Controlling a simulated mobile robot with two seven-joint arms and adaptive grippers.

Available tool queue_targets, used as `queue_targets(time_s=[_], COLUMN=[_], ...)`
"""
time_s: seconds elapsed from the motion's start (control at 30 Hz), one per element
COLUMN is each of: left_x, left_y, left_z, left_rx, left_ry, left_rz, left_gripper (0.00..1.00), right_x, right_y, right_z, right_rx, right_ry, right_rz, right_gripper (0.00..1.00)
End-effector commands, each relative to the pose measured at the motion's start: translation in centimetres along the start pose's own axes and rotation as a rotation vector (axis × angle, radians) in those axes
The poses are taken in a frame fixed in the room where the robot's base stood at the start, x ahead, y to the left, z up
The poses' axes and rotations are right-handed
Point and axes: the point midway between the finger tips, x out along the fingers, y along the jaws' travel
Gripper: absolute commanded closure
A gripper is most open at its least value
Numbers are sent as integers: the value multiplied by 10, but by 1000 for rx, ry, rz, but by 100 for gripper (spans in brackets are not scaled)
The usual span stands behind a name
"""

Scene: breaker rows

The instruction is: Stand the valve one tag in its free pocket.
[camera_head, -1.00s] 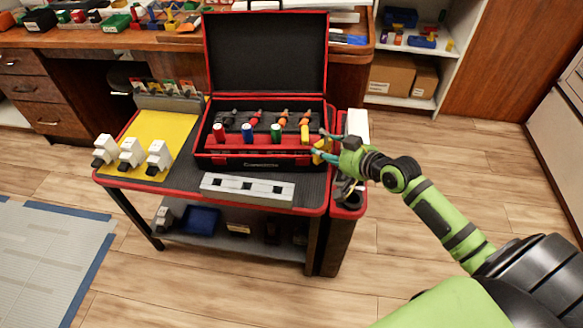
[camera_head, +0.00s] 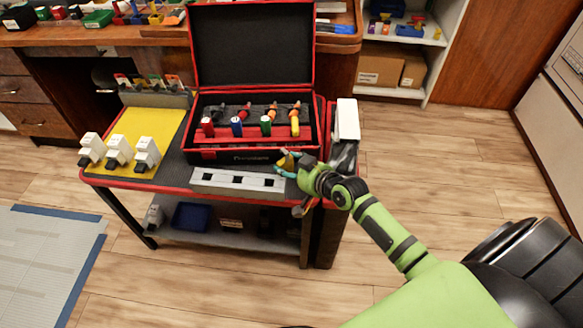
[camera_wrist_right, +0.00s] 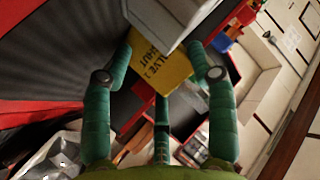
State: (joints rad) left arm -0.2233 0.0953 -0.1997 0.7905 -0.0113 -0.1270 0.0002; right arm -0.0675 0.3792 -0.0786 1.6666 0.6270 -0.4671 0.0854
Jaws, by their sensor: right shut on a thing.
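The yellow valve one tag (camera_wrist_right: 160,62), with black lettering, is between the green fingers of my right gripper (camera_head: 287,166), which is shut on it. The tag also shows small in the head view (camera_head: 285,161). My right gripper (camera_wrist_right: 165,75) is just beyond the right end of a pale grey block (camera_head: 238,191) with three dark square openings, at the cart's front edge. A pale block end shows close to the tag in the wrist view; I cannot tell whether they touch. A grey rack (camera_head: 157,98) with several upright coloured pieces stands at the cart's back left. My left gripper is not in view.
An open red and black tool case (camera_head: 250,155) with coloured-handled tools stands behind the block. A white-topped bin (camera_head: 346,120) is at the cart's right side.

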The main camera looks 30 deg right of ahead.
Motion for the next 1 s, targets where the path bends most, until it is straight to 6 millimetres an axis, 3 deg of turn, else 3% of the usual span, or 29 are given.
queue_targets(time_s=[0.17, 0.2, 0.63, 0.77, 1.0], left_x=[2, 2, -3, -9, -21], left_y=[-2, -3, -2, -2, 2], left_z=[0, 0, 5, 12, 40], left_rx=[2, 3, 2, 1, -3], left_ry=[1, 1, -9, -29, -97], left_rz=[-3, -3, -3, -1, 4], left_gripper=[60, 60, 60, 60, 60], right_x=[1, 1, -6, -27, -80], right_y=[1, 1, 0, 0, 0], right_z=[2, 2, 0, 0, 0], right_rx=[0, 1, 1, 0, -1], right_ry=[0, 0, -3, -4, -4], right_rz=[0, 0, 1, 1, 0], right_gripper=[74, 32, 32, 32, 32])
